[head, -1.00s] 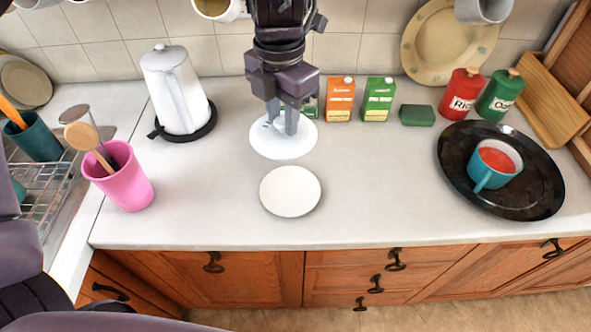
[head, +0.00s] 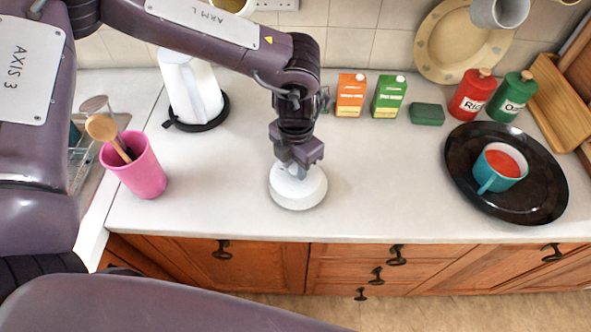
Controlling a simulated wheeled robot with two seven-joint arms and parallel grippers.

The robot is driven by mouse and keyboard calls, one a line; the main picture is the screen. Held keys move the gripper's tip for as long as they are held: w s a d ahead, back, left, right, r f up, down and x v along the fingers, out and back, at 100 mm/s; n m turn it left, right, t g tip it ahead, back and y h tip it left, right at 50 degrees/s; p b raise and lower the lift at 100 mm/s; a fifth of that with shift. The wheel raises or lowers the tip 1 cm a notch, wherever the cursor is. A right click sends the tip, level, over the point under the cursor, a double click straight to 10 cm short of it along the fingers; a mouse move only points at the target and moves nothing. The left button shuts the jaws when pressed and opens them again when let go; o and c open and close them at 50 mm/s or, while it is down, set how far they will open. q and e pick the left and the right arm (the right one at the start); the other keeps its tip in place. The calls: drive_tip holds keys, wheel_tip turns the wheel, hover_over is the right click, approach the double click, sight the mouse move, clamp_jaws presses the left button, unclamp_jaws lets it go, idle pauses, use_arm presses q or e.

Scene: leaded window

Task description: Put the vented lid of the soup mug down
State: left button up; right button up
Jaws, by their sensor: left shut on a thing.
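My left gripper (head: 294,168) points down from above and is shut on the vented lid (head: 313,184), a white disc, by its top. The lid is over the small white plate (head: 298,208) and hides most of it; only the plate's near rim shows. I cannot tell whether the lid touches the plate. The teal soup mug (head: 487,182) with red soup stands uncovered on a round black tray (head: 530,205) at the right. My right gripper is not in view.
A pink utensil cup (head: 140,172) and a white kettle (head: 190,90) stand at the left. Orange (head: 350,97) and green (head: 389,97) cartons, a green sponge (head: 427,114) and a red canister (head: 471,97) line the back. The counter between plate and tray is clear.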

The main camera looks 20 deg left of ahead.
sight(295, 168)
use_arm(q)
wheel_tip(295, 168, down, 4)
drive_tip(key=shift+r+p, duration=0.25)
drive_tip(key=shift+p, duration=0.05)
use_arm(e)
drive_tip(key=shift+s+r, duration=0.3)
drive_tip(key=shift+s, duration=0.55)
use_arm(q)
drive_tip(key=shift+f, duration=0.15)
drive_tip(key=shift+f+b, duration=0.3)
drive_tip(key=o, duration=0.9)
drive_tip(key=shift+r, duration=0.1)
drive_tip(key=shift+o, duration=0.3)
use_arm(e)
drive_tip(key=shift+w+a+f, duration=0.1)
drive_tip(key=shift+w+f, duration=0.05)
